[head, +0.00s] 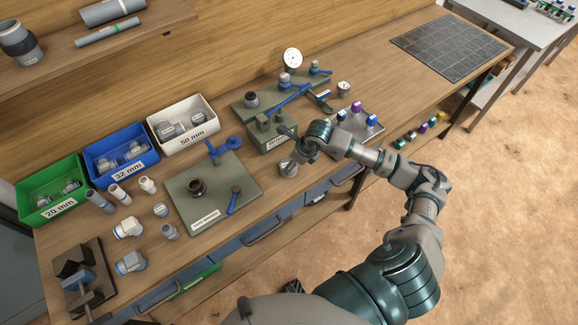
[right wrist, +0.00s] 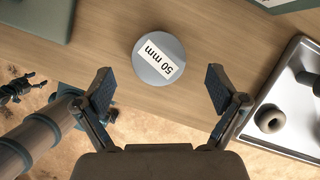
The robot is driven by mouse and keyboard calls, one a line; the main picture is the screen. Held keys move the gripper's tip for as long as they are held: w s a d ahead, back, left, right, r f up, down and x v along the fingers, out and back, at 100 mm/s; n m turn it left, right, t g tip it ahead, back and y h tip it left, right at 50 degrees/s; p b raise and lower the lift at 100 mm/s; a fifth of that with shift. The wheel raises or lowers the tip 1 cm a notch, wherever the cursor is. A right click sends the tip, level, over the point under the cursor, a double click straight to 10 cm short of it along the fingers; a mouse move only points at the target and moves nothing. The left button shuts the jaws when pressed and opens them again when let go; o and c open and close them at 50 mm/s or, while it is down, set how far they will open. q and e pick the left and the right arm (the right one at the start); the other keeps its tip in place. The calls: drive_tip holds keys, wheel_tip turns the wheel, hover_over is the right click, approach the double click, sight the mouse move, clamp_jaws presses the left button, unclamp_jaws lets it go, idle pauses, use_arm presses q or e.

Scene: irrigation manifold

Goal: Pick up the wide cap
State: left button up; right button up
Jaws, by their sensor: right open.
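The wide cap (right wrist: 154,60) is a round grey disc with a white "50 mm" label on top, lying on the wooden bench near its front edge. In the head view the grey cap (head: 289,168) shows just below my right gripper (head: 298,156). In the right wrist view my right gripper (right wrist: 160,88) is open and empty. The cap lies ahead, between the lines of its two fingers and apart from both. A small dark claw, which seems to be my left gripper (head: 293,286), shows low in the head view; its jaws are too small to read.
A metal tray (right wrist: 290,90) with fittings stands close right of the cap. A green block (head: 272,132) stands behind it. A green plate (head: 240,185) with a black fitting lies to the left. Green, blue and white bins (head: 183,104) line the back left.

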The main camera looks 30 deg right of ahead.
drive_tip(key=x, duration=0.4)
drive_tip(key=shift+a+f, duration=0.1)
use_arm(q)
drive_tip(key=shift+s+a+f, duration=0.15)
drive_tip(key=shift+s+a, duration=0.1)
drive_tip(key=shift+s, duration=0.55)
use_arm(e)
drive_tip(key=c, duration=1.3)
drive_tip(key=shift+o, duration=0.2)
